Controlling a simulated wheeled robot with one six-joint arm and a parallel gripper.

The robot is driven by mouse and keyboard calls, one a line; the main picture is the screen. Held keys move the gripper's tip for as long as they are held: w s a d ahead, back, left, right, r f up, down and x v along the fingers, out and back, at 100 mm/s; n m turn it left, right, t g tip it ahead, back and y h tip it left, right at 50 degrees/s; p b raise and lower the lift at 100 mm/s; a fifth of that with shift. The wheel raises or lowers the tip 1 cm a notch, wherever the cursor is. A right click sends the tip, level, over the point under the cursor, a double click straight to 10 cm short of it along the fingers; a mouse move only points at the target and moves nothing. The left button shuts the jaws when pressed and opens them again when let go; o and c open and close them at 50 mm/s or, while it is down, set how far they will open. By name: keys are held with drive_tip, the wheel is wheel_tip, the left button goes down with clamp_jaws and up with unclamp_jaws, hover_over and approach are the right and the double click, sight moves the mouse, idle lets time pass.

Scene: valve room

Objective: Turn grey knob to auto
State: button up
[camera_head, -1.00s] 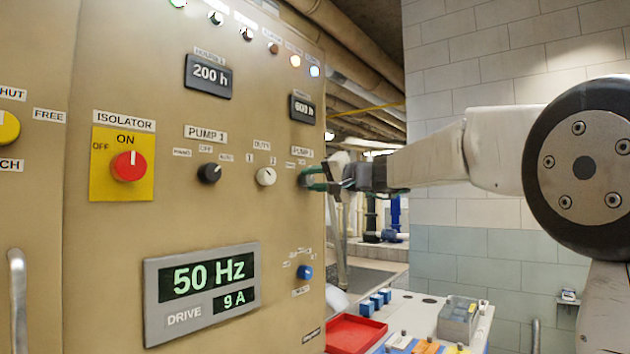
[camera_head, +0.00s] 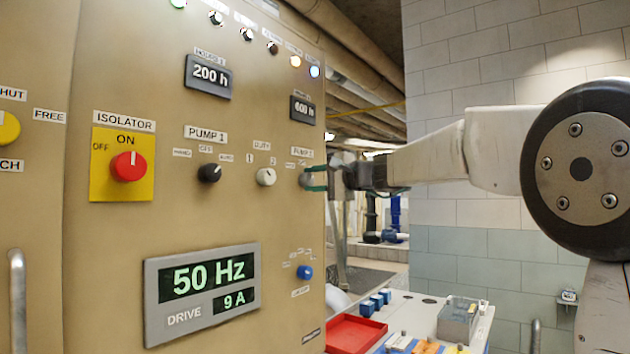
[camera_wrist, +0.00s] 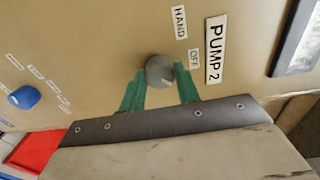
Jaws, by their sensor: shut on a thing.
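The grey knob (camera_wrist: 160,71) sits on the panel beside the PUMP 2 label (camera_wrist: 215,50) in the wrist view. My gripper (camera_wrist: 161,82) is shut on it, with a green finger on either side. In the head view the knob (camera_head: 305,180) shows at the panel's right edge, with my gripper (camera_head: 318,180) reaching it from the right. In the wrist view the HAND label (camera_wrist: 179,22) and the OFF label (camera_wrist: 194,61) are readable. I see no AUTO label at this knob. I cannot tell where its pointer stands.
A black PUMP 1 knob (camera_head: 209,173), a white DUTY knob (camera_head: 266,177) and a red isolator knob (camera_head: 129,166) sit left on the panel. A blue knob (camera_head: 305,272) is below. A red tray (camera_head: 355,334) lies on the bench at lower right.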

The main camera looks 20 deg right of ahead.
idle(0.3)
drive_tip(key=o, duration=1)
drive_tip(key=shift+v, duration=3.9)
